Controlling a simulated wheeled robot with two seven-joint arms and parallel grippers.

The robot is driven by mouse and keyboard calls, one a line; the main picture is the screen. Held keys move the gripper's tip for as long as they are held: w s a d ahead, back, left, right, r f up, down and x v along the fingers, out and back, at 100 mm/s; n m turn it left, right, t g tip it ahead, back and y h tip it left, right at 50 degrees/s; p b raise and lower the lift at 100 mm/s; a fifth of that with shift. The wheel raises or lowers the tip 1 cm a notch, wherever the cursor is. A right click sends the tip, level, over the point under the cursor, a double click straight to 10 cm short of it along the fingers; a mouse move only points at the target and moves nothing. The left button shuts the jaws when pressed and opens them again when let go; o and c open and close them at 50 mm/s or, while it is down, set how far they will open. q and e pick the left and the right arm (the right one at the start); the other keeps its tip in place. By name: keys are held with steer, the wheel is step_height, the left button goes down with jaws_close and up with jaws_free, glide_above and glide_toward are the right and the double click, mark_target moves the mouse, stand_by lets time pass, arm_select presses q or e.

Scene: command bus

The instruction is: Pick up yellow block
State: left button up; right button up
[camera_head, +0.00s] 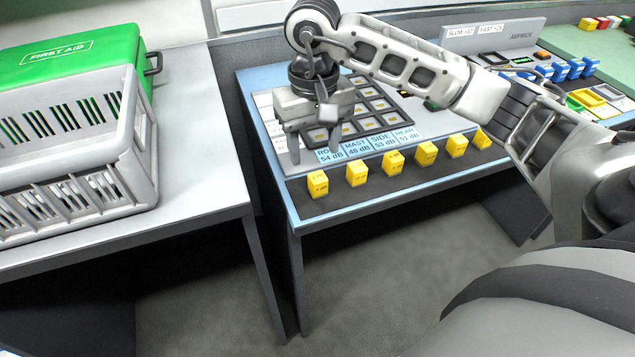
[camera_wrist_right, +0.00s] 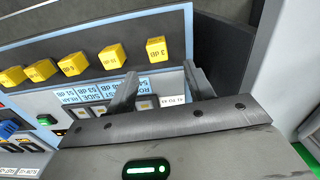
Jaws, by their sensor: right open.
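Several yellow blocks stand in a row on a dark strip (camera_head: 338,203) along the front edge of the blue-edged console. The leftmost yellow block (camera_head: 317,184) is closest to my right gripper (camera_head: 315,156). My right gripper is open and empty, pointing down above the console just behind that block. In the right wrist view the same block (camera_wrist_right: 156,49) lies just beyond the gap between the two fingers (camera_wrist_right: 160,70), apart from them. The other blocks, such as the second one (camera_head: 356,173), stretch away to the right. My left gripper is not in view.
A grey crate (camera_head: 140,150) and a green first aid box (camera_head: 70,45) stand on the left table. Behind the blocks are a blue label strip (camera_head: 368,146) and a panel of square buttons. Another console with blue switches (camera_head: 575,68) is at the right.

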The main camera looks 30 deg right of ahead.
mark_target(316, 175)
step_height(316, 175, down, 8)
steer(key=shift+s+d+r+p, duration=0.1)
steer(key=shift+r+p, duration=0.05)
steer(key=shift+p, duration=0.3)
steer(key=c, duration=1.1)
